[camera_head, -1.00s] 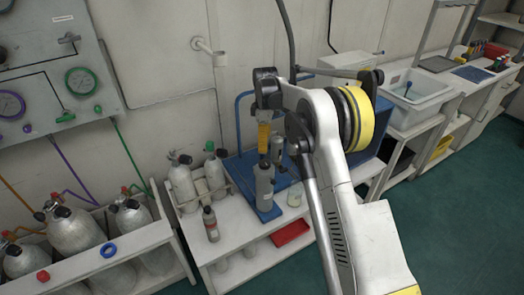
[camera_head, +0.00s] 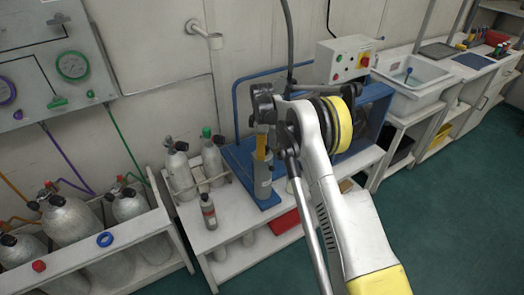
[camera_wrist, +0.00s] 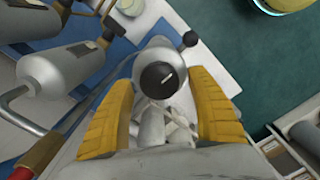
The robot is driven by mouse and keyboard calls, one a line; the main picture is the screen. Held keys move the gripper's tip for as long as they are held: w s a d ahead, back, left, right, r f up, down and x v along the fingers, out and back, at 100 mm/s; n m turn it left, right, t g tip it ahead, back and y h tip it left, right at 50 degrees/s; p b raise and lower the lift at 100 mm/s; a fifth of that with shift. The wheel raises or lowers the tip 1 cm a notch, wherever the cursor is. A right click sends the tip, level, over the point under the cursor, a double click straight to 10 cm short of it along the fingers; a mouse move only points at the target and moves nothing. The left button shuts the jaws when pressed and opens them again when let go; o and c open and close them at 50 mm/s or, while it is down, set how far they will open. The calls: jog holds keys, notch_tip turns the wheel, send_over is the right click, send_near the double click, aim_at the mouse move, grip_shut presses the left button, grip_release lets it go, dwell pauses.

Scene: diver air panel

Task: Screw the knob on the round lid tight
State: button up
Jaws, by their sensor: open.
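A black round knob (camera_wrist: 160,80) with a white mark shows in the wrist view, on top of a pale grey rounded top. My gripper (camera_wrist: 162,90) is open, with one yellow finger on each side of the knob. I cannot tell whether either finger touches it. In the head view my gripper (camera_head: 262,150) points down at the top of an upright grey cylinder (camera_head: 263,184) on a blue base. The fingers hide the cylinder's top there. Whether this top is the round lid is not clear.
Grey bottles (camera_head: 181,173) stand in a rack to the left, with a small bottle (camera_head: 208,212) in front. A control box (camera_head: 343,60) and a white sink (camera_head: 410,82) are behind and to the right. A red tray (camera_head: 286,224) lies on the lower shelf.

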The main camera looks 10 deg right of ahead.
jog(key=c, duration=1.2)
